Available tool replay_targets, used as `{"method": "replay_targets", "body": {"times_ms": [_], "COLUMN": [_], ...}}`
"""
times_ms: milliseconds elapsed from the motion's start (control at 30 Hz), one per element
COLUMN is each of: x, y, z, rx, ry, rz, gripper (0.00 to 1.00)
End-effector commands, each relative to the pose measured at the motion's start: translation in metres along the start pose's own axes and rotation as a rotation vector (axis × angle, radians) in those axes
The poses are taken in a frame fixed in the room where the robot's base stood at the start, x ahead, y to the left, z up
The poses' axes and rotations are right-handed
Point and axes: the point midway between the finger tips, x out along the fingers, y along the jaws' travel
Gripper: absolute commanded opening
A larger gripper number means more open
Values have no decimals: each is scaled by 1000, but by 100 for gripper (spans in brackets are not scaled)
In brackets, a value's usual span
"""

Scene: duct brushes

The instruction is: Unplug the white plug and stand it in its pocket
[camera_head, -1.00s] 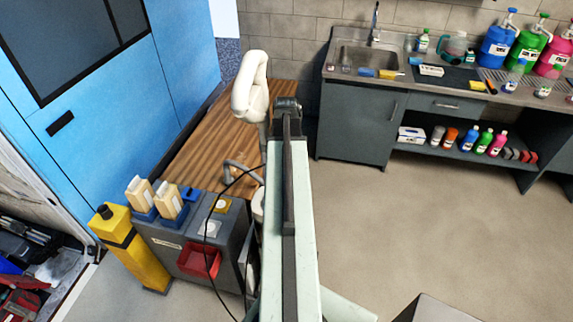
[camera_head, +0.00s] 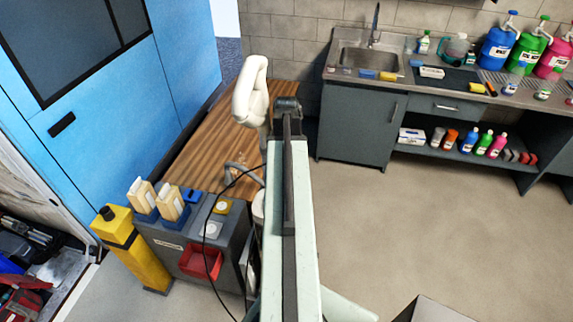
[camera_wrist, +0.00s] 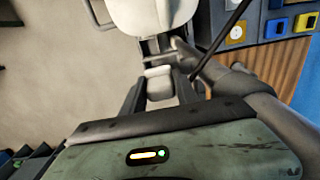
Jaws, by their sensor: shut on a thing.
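In the wrist view my gripper (camera_wrist: 160,86) is shut on a small white block, which looks like the white plug (camera_wrist: 158,84). The plug's lower end and prongs cannot be made out. A black cord (camera_wrist: 217,46) runs up and away near the right finger; in the head view the cord (camera_head: 216,204) hangs over the grey cabinet. My gripper is hidden in the head view. A small blue holder (camera_head: 189,194) on the cabinet top may be the pocket; I cannot tell for sure. A yellow plate (camera_head: 222,207) and a white plate (camera_head: 212,230) sit beside it.
Two beige blocks (camera_head: 171,203) stand in blue holders on the grey cabinet (camera_head: 225,257). A red bin (camera_head: 200,262) hangs on its front. A yellow post (camera_head: 130,250) stands left of it. A wooden bench (camera_head: 205,150) lies behind. The floor at right is mostly clear.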

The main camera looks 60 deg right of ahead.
Motion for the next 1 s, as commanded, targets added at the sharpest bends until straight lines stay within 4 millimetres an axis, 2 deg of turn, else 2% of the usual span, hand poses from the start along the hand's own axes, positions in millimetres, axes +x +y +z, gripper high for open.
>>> {"method": "replay_targets", "body": {"times_ms": [433,1000], "x": [2,22], "y": [-1,-1], "z": [-1,-1], "rx": [1,0], "ry": [2,1], "rz": [-2,-1], "gripper": [0,0]}}
